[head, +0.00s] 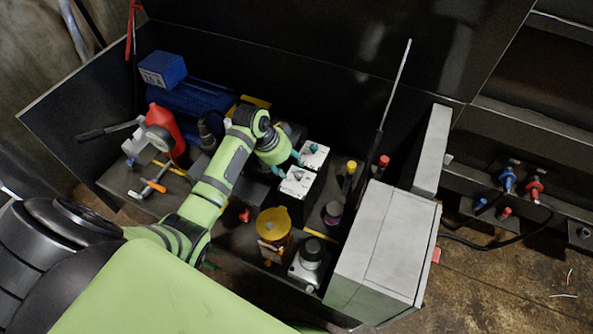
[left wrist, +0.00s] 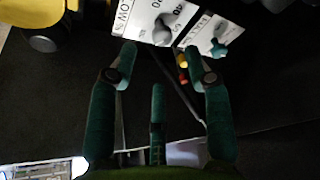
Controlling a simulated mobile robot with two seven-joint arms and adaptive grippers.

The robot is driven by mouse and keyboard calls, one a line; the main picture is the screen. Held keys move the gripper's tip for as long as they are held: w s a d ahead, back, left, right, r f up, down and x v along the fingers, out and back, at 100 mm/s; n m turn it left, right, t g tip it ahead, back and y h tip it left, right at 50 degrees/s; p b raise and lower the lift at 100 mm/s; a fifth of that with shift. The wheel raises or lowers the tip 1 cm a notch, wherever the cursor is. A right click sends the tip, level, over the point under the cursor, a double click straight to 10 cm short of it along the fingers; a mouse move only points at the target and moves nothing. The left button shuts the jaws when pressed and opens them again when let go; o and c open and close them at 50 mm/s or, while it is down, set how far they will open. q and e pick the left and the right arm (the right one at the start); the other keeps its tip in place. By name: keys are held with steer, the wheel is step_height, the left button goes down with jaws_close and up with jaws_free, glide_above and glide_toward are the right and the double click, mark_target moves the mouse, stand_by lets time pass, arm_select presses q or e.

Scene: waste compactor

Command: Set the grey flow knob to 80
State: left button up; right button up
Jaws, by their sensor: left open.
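The grey flow knob (head: 298,176) sits on a white dial plate in the head view. In the left wrist view the grey knob (left wrist: 162,32) is at the top, on the plate marked with "OW" letters and numbers; its exact setting is hard to read. Beside it is a second white plate with a teal knob (head: 313,148), which also shows in the left wrist view (left wrist: 219,47). My left gripper (head: 288,164) is open and empty, with its teal fingers beside the dial plates. In the left wrist view its fingertips (left wrist: 161,55) point toward the grey knob, apparently without touching it.
A yellow-topped cylinder (head: 274,223) and a black round knob (head: 312,252) stand near the dials. A tall lever (head: 392,90), a yellow button (head: 351,167) and a red button (head: 383,161) are to the right. A grey box (head: 385,240) borders the panel.

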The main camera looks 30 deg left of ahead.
mark_target(298, 173)
arm_select(q)
steer(key=x, duration=0.7)
steer(key=shift+w+r, duration=0.1)
steer(key=shift+w, duration=0.1)
jaws_close()
